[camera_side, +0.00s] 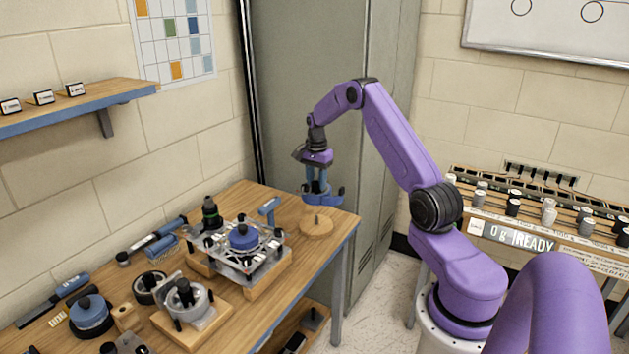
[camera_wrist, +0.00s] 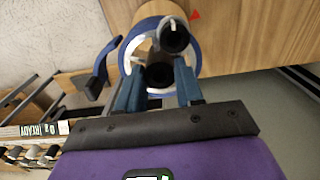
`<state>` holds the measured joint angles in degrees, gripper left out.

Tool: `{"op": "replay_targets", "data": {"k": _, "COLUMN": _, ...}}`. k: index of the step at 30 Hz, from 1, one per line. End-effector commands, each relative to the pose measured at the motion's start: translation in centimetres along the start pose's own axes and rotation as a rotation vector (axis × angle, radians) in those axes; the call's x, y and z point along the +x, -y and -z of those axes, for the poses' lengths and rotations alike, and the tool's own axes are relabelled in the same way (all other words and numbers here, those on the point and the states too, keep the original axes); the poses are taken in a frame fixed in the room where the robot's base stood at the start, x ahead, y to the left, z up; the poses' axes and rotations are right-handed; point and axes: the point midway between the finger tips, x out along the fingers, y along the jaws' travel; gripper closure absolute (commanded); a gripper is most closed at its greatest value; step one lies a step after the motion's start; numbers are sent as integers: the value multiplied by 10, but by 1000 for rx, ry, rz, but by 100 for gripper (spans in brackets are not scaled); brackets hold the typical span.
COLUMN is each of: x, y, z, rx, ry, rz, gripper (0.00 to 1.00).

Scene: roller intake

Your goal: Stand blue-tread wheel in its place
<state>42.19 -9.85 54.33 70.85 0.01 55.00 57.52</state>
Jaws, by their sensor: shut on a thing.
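My gripper (camera_side: 317,186) is shut on the blue-tread wheel (camera_side: 325,198) and holds it raised over the table's right end. In the wrist view the wheel's blue rim (camera_wrist: 143,28) shows around a pale inside with dark round parts, just beyond my two blue fingers (camera_wrist: 158,92). A blue piece with a dark end sticks out to one side; I cannot tell whether it belongs to the wheel. A round wooden stand (camera_side: 316,226) with a short peg is below the wheel. They look apart.
A metal-plate fixture (camera_side: 265,262) with a blue round part stands left of the stand, beside a blue-handled tool (camera_side: 269,208). A grey round fixture (camera_side: 188,303), a blue disc (camera_side: 91,316) and hand tools fill the front left. A locker (camera_side: 310,100) stands behind.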

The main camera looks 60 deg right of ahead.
Motion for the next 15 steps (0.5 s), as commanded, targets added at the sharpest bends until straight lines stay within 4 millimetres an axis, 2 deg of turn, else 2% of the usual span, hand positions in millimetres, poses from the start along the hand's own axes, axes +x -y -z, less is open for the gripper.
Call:
{"op": "replay_targets", "data": {"k": 7, "x": 0, "y": 0, "z": 0, "rx": 0, "ry": 0, "rz": 1, "gripper": 100}}
{"op": "replay_targets", "data": {"k": 15, "x": 21, "y": 0, "z": 0, "rx": 0, "ry": 1, "rz": 0, "gripper": 100}}
